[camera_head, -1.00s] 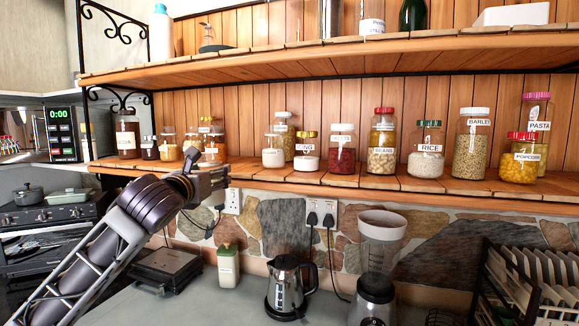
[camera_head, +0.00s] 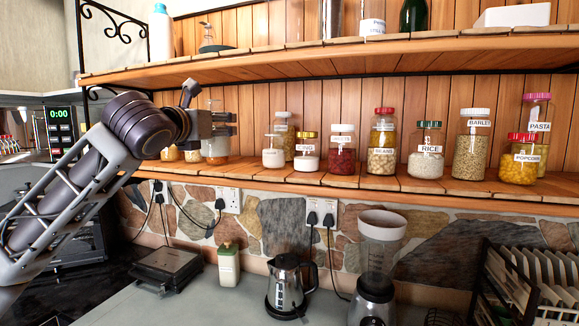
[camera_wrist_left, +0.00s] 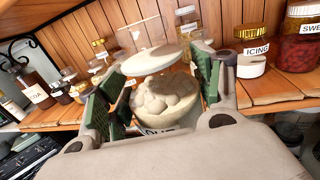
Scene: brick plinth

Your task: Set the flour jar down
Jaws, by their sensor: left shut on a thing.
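The flour jar (camera_wrist_left: 165,98) is clear with pale lumpy contents, and sits between the fingers of my left gripper in the left wrist view. Part of its label shows at the lower edge, cut off by the gripper body. My left gripper (camera_head: 234,124) is shut on the jar, in front of the left half of the lower shelf (camera_head: 390,182), above the board's level. My right gripper is not in view.
Right of my gripper stand a small white-filled jar (camera_head: 272,152), the icing jar (camera_head: 307,152) and a red-filled jar (camera_head: 342,152). The upper shelf (camera_head: 330,62) overhangs. A kettle (camera_head: 290,285) and blender (camera_head: 377,255) stand below.

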